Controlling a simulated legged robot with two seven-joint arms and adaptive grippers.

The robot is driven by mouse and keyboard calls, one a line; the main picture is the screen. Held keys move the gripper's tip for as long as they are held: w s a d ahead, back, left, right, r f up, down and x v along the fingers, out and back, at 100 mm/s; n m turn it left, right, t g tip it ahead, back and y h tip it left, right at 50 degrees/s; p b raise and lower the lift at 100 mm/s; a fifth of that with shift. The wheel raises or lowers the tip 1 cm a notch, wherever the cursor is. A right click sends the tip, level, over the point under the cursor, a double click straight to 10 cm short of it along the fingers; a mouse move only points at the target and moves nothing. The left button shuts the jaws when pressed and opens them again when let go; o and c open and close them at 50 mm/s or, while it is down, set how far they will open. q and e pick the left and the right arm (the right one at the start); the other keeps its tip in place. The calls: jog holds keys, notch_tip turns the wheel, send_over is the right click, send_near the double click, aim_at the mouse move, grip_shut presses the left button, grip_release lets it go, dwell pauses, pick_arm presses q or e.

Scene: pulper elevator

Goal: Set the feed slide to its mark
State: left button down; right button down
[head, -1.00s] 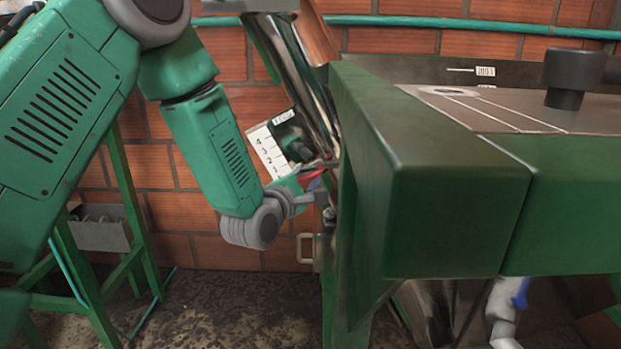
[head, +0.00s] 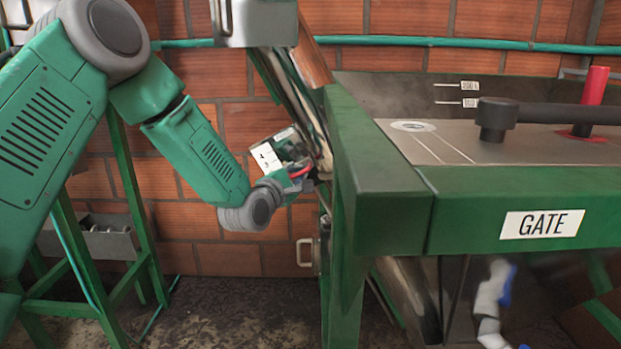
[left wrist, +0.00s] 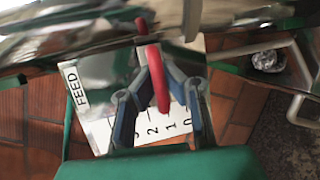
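The white feed scale plate (head: 267,157) is mounted beside the slanted metal chute (head: 303,100), partly hidden by my left wrist. In the left wrist view the plate (left wrist: 78,82) reads FEED, with the marks 0, 1 and 2 showing and the higher ones covered by a finger. A red handle (left wrist: 155,75) stands in front of the scale; it also shows in the head view (head: 301,172). My left gripper (left wrist: 152,62) has its fingers drawn in on both sides of this handle and appears shut on it.
A green-framed machine table (head: 480,205) with a GATE label (head: 541,224) fills the right side. On it lies a dark lever with a red grip (head: 595,90). A green stand with a grey tray (head: 100,240) is at the left. Floor between is clear.

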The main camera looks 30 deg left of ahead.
pick_arm(q)
jog(key=shift+s+d+r, duration=0.1)
jog(key=shift+s+r, duration=0.05)
jog(key=shift+a, duration=0.4)
jog(key=c, duration=1.6)
grip_release()
jog(key=shift+s+a, duration=0.15)
jog(key=shift+s, duration=0.1)
jog(key=shift+r, duration=0.1)
jog(key=shift+w+d, duration=0.1)
jog(key=shift+d, duration=0.3)
jog(key=s+d, duration=0.1)
jog(key=s, duration=1.1)
pick_arm(e)
jog(key=shift+s+d+r, duration=0.1)
jog(key=shift+s+r, duration=0.15)
jog(key=shift+w, duration=0.1)
